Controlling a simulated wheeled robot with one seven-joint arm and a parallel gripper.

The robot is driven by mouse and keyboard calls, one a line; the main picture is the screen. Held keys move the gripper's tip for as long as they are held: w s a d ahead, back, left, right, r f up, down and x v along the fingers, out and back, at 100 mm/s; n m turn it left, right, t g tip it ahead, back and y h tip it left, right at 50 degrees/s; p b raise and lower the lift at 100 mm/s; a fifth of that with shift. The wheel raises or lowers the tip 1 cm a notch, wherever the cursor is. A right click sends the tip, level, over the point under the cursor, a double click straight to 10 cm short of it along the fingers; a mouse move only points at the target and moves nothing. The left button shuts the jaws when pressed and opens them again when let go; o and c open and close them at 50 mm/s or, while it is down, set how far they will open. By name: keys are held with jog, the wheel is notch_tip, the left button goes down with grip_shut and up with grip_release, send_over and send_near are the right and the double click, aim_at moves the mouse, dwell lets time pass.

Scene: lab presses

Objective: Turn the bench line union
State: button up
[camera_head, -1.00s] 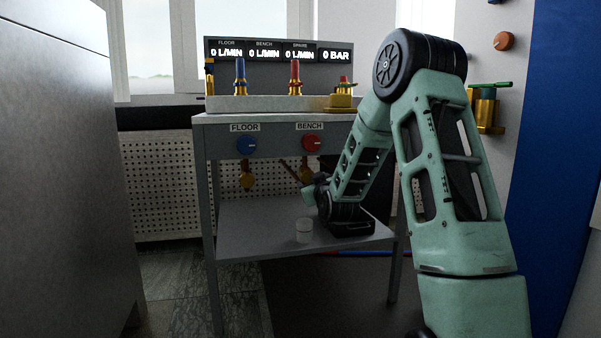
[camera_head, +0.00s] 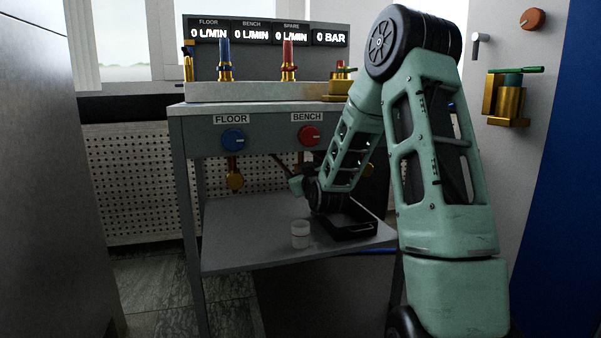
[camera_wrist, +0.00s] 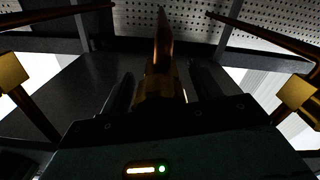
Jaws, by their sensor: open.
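Under the red knob marked BENCH (camera_head: 309,135) a pipe drops behind the front panel. The brass bench line union is mostly hidden behind my wrist in the head view. In the wrist view a brass union (camera_wrist: 153,88) on a copper pipe (camera_wrist: 163,40) sits between my two dark fingers. My gripper (camera_wrist: 160,78) is open, with a finger on each side of the union and dark gaps showing. Whether either finger touches it I cannot tell.
More brass fittings (camera_wrist: 13,72) flank my gripper in the wrist view. The displays (camera_head: 265,36) read zero.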

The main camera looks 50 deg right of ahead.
jog(key=c, duration=1)
jog(key=shift+m, duration=0.4)
jog(key=shift+m+p, duration=0.8)
jog(key=shift+m, duration=0.4)
jog(key=shift+m+p, duration=0.5)
jog(key=shift+m, duration=0.8)
jog(key=o, duration=1)
jog(key=shift+s, duration=0.1)
